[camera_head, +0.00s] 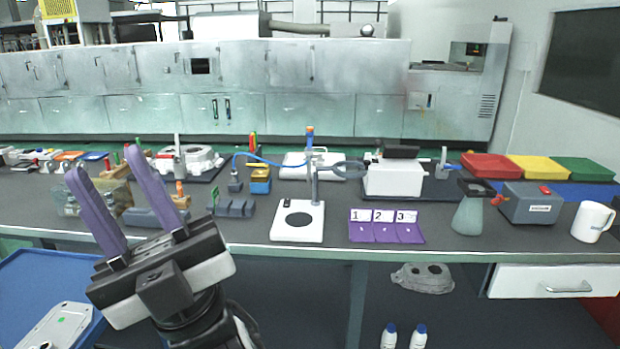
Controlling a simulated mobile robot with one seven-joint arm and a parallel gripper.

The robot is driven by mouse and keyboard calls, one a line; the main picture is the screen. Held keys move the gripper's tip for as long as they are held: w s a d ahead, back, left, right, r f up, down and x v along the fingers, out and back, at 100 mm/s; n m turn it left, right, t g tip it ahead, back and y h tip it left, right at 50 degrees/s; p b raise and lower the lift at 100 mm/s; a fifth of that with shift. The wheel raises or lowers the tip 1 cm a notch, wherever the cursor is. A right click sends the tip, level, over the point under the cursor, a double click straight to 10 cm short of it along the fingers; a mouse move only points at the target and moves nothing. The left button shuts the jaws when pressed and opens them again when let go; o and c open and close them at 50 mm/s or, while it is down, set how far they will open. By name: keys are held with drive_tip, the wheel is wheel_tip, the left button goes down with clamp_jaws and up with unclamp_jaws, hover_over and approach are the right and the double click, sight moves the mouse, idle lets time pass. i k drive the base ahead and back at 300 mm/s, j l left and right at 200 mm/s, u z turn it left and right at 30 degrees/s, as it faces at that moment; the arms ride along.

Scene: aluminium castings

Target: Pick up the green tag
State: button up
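A small green piece (215,196), which looks like the green tag, stands upright at the left end of a dark grey slotted block (236,208) on the bench. It is small in the picture, so its details cannot be made out. My gripper (104,162) is at the left, in front of the bench, with its two purple fingers spread apart and pointing up. Nothing is between the fingers. The green piece is to the right of the fingers and apart from them. My gripper hides part of the bench's left side.
An orange-handled tool (180,195) is left of the slotted block. A blue tray (40,275) lies lower left.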

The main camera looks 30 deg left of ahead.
sight(215, 192)
drive_tip(key=i+u, duration=0.2)
drive_tip(key=u, duration=0.25)
drive_tip(key=i+l+u, duration=0.15)
drive_tip(key=u, duration=0.3)
drive_tip(key=i+l+u, duration=0.15)
drive_tip(key=u, duration=0.35)
drive_tip(key=i+l+u, duration=0.15)
drive_tip(key=u, duration=0.3)
drive_tip(key=i+l+u, duration=0.1)
drive_tip(key=l+u, duration=0.35)
drive_tip(key=i+l+u, duration=0.2)
drive_tip(key=u, duration=0.2)
drive_tip(key=i+l+u, duration=0.1)
drive_tip(key=l+u, duration=0.3)
drive_tip(key=i+l+u, duration=0.1)
drive_tip(key=i+l, duration=0.25)
